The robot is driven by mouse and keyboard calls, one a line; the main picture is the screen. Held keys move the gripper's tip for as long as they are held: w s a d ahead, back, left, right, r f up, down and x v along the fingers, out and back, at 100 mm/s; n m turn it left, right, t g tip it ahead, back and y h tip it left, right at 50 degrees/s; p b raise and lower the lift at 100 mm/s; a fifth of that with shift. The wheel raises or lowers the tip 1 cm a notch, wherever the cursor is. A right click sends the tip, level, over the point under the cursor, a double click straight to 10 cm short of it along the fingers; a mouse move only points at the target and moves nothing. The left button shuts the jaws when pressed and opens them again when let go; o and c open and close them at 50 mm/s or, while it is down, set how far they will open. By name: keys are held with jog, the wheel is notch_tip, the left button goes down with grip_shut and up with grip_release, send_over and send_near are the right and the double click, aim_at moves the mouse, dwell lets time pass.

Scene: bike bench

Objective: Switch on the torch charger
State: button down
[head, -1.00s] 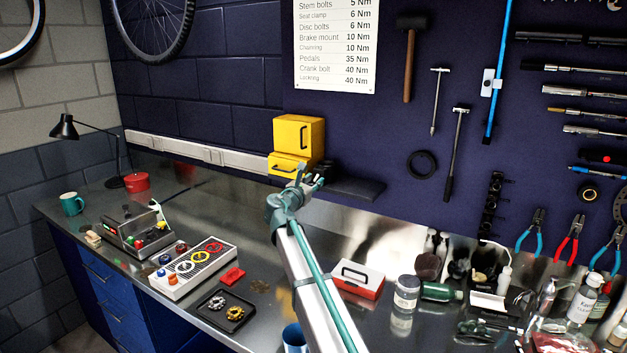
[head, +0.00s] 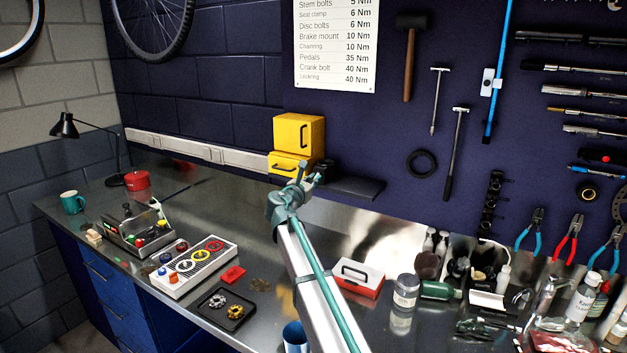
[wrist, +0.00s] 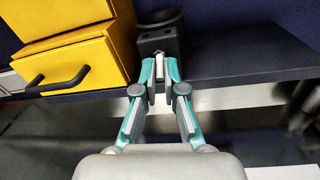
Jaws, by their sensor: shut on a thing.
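The torch charger (wrist: 163,38) is a dark block with a round cup on top, standing on a dark shelf right of the yellow cabinet in the wrist view. In the head view the charger (head: 325,169) shows small, partly behind my gripper (head: 314,180). In the wrist view my gripper (wrist: 159,76) reaches to the charger's front face. Its teal fingers are drawn in around a small pale switch piece (wrist: 159,63) there, with only a narrow gap between the tips. Whether the switch is on or off cannot be told.
The yellow cabinet (wrist: 68,62) with a black handle stands close left of my fingers. The dark shelf (wrist: 245,55) is bare to the right. In the head view a red-and-white box (head: 358,277) and several bottles stand on the bench right of my arm.

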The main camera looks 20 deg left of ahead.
aim_at(314, 171)
jog(key=shift+r+g+p, duration=0.85)
jog(key=shift+g+p, duration=0.25)
jog(key=shift+p, duration=2.2)
jog(key=g+p, duration=0.1)
jog(key=p, duration=0.1)
jog(key=g+p, duration=0.1)
jog(key=p, duration=0.1)
jog(key=shift+r+g+y, duration=0.3)
jog(key=shift+g, duration=0.1)
jog(key=shift+w+r+m+g, duration=0.15)
jog(key=shift+r+g, duration=0.05)
jog(key=shift+g, duration=0.95)
jog(key=shift+w+r+m+g, duration=0.1)
jog(key=shift+r+m+g, duration=0.05)
jog(key=shift+g, duration=1)
jog(key=c, duration=1.3)
grip_release()
jog(key=shift+o, duration=0.2)
